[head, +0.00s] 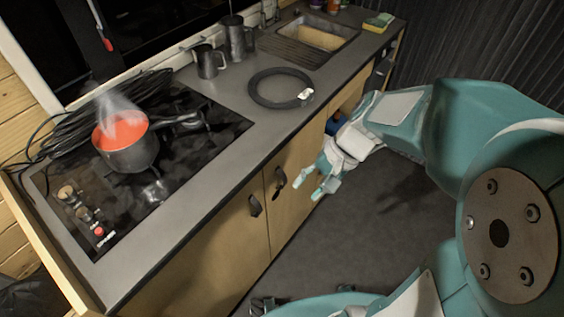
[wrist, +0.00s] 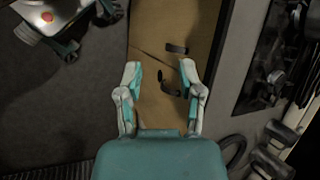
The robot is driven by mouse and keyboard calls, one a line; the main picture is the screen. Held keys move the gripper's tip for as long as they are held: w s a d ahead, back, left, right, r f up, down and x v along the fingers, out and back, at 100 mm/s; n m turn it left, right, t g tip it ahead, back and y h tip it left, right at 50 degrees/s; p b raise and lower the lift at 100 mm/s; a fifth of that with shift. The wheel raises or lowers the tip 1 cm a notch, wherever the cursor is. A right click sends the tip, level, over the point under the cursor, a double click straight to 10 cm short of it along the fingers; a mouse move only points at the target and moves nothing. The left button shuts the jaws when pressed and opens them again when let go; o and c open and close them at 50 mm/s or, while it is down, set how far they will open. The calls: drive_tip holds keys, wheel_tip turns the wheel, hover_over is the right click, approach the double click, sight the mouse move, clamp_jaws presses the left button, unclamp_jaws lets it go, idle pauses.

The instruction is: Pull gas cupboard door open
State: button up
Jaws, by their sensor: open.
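Two light wooden cupboard doors stand side by side under the counter in the head view: a left door (head: 222,249) and a right door (head: 299,166). The left has a dark handle (head: 255,205) and the right has another dark handle (head: 280,179). Both look shut; I cannot tell which is the gas cupboard. My gripper (head: 308,186) is open and empty, in front of the right door near its handle. In the wrist view, one dark handle (wrist: 166,84) appears between the fingers (wrist: 160,70) and the other handle (wrist: 177,48) lies beyond them.
The grey counter (head: 226,88) carries a hob with a steaming red-filled pot (head: 129,146), a coiled black hose (head: 279,88), metal jugs (head: 237,40) and a sink (head: 312,36). An open compartment (head: 350,99) is right of the doors. The dark floor (head: 345,235) before the doors looks mostly clear.

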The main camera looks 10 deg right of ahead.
drive_tip(key=w+f+m+y, duration=0.4)
drive_tip(key=w+f, duration=0.1)
drive_tip(key=m+t+y, duration=0.4)
drive_tip(key=m+t, duration=0.7)
drive_tip(key=m, duration=0.4)
approach(285, 178)
drive_tip(key=x, duration=0.3)
drive_tip(key=f+x, duration=0.1)
drive_tip(key=x, duration=0.6)
drive_tip(key=shift+w+f, duration=0.2)
drive_tip(key=shift+f, duration=0.2)
clamp_jaws()
